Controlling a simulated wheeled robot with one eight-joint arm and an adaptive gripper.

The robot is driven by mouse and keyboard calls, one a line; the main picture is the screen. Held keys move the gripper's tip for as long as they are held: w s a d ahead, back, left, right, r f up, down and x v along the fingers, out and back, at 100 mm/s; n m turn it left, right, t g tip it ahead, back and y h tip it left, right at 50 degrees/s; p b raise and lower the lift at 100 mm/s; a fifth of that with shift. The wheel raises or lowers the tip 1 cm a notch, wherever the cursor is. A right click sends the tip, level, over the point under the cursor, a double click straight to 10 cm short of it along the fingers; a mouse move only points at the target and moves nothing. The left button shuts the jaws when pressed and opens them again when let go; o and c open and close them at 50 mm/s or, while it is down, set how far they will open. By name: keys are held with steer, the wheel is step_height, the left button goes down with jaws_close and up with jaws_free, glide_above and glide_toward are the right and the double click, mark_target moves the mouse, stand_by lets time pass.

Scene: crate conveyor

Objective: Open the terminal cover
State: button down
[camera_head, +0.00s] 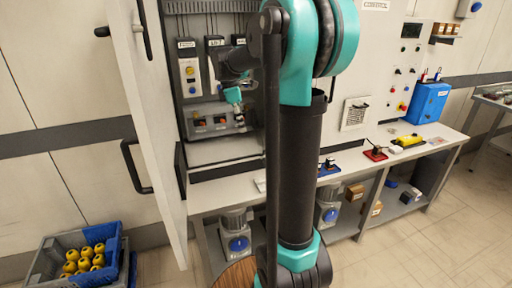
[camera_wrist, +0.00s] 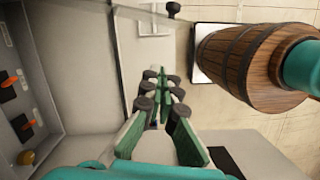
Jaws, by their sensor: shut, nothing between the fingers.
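A grey terminal box (camera_head: 212,123) with orange switches sits on the bench inside the open cabinet in the head view. In the wrist view, the box's panel (camera_wrist: 14,92) with orange switches and a brass-coloured knob is at the left edge. I cannot make out a separate cover or its angle in either view. My gripper (camera_head: 233,96) is just above the right part of the box in the head view. In the wrist view its green fingers (camera_wrist: 164,82) are shut with nothing between them, to the right of the switch panel. Contact with the box cannot be told.
A tall white cabinet door (camera_head: 150,120) stands open at the left. The bench (camera_head: 345,158) carries a red-based device (camera_head: 376,154), a yellow device (camera_head: 407,141) and a blue box (camera_head: 428,102) at right. A blue-grey crate (camera_head: 47,265) of yellow items stands at lower left.

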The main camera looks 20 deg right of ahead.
steer(key=s+d+f, duration=0.1)
steer(key=d+f, duration=0.4)
steer(key=f, duration=0.4)
steer(key=shift+f+h, duration=0.3)
steer(key=shift+d, duration=0.1)
steer(key=s+d+n, duration=0.1)
steer(key=d, duration=0.6)
steer(key=shift+s+d+n+t, duration=0.2)
steer(key=shift+d+n+t, duration=0.05)
steer(key=shift+n+t, duration=0.05)
steer(key=shift+a, duration=0.1)
